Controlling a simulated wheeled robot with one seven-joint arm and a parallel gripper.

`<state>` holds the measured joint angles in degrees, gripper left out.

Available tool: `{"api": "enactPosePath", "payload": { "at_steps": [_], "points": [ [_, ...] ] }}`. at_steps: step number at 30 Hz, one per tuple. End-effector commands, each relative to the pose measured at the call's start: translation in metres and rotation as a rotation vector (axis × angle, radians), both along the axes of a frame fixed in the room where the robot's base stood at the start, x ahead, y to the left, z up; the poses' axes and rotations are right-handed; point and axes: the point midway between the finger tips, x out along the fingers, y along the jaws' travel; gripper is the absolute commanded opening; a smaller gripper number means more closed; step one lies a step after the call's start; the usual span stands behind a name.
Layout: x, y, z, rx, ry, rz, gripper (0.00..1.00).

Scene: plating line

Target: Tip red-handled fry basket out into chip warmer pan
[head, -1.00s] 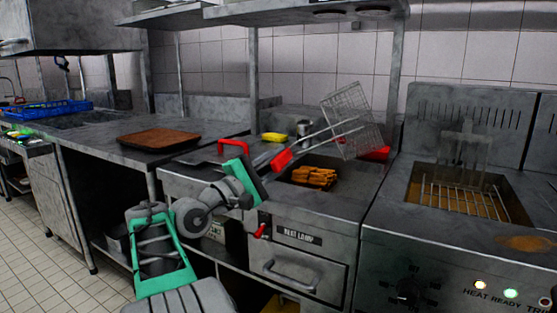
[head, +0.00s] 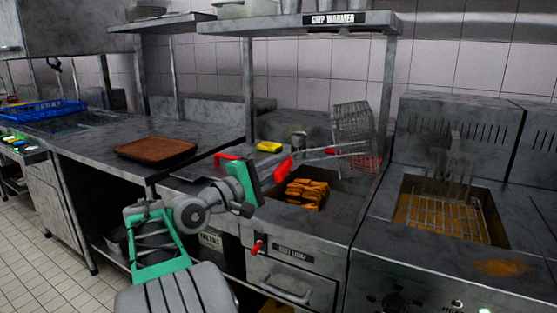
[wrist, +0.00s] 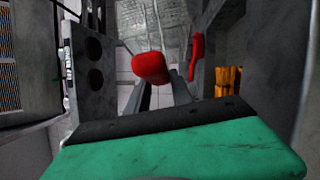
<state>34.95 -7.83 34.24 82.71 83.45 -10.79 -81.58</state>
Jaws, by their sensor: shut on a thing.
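My gripper (head: 268,177) is shut on the red handle (head: 284,168) of the wire fry basket (head: 352,124). The handle also shows between the fingers in the wrist view (wrist: 151,68). The basket is held tipped up on its side, above and behind the right part of the chip warmer pan (head: 338,191), and its mesh looks empty. Golden chips (head: 307,193) lie in a pile in the pan, below and right of my gripper. They also show at the right in the wrist view (wrist: 226,88). The basket's far end is blurred in the wrist view.
A fryer (head: 400,240) with another wire basket (head: 440,214) in its oil stands to the right. The overhead shelf (head: 225,25) and its posts stand close behind the basket. A brown tray (head: 155,148), a red-handled tool (head: 226,157) and a yellow item (head: 269,147) lie left.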

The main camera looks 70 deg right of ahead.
Motion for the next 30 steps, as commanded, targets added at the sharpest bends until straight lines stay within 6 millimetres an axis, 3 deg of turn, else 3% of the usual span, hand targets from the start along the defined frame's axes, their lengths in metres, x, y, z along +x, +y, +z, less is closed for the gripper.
{"api": "enactPosePath", "payload": {
  "at_steps": [1,30],
  "points": [
    [-0.001,0.0,0.009,-0.002,-0.005,0.0,0.0],
    [-0.008,-0.001,0.028,0.018,-0.103,0.003,0.0]
  ]
}}
